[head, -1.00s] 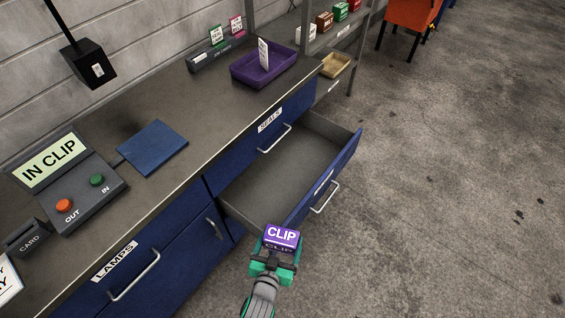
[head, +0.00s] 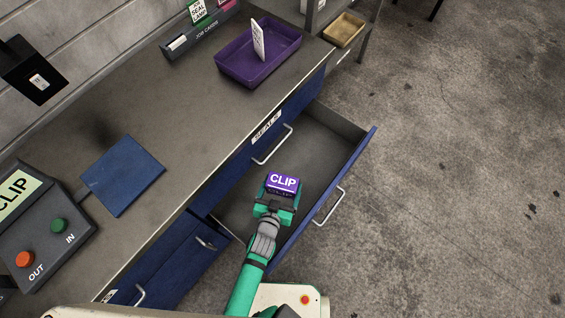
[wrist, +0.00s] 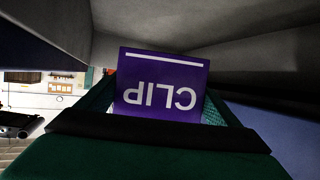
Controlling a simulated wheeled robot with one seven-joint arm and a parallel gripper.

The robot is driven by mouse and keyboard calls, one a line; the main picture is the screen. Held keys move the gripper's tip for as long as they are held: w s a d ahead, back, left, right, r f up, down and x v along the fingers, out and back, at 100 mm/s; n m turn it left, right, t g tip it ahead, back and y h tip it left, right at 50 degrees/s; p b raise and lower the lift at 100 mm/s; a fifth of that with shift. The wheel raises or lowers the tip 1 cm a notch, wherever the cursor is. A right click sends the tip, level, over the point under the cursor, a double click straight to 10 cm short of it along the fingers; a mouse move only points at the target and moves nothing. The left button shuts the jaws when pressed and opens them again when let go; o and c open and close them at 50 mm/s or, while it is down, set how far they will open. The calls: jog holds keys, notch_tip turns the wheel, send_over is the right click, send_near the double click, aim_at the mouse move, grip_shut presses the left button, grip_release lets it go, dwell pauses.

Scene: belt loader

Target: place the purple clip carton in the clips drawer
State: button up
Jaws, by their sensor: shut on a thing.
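The purple clip carton (head: 283,184), with a white CLIP label, is held in my gripper (head: 278,198). It also fills the middle of the wrist view (wrist: 160,84), between the green fingers. My gripper is shut on it. In the head view the carton appears over the open drawer (head: 338,127), which is grey inside with a blue front and a metal handle. The wrist view shows grey drawer walls around the carton. The drawer's floor looks empty where visible; my arm hides part of it. The drawer front's label cannot be read from here.
The closed SEALS drawer (head: 268,128) is just above and left of the open one. On the worktop are a purple tray (head: 235,70) with a white card, a blue pad (head: 122,174) and a control box (head: 45,240) with OUT and IN buttons. The floor at right is clear.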

jog(key=f+x, duration=0.1)
jog(key=x, duration=0.4)
jog(key=a+x, duration=0.1)
jog(key=x, duration=0.4)
jog(key=a+f+x, duration=0.1)
jog(key=x, duration=0.4)
jog(key=shift+s+a+f, duration=0.15)
jog(key=shift+s+f, duration=0.1)
jog(key=shift+f, duration=0.15)
jog(key=shift+w+f, duration=0.55)
jog(key=shift+f, duration=1.6)
jog(key=shift+f, duration=0.1)
jog(key=o, duration=1)
jog(key=shift+o, duration=0.2)
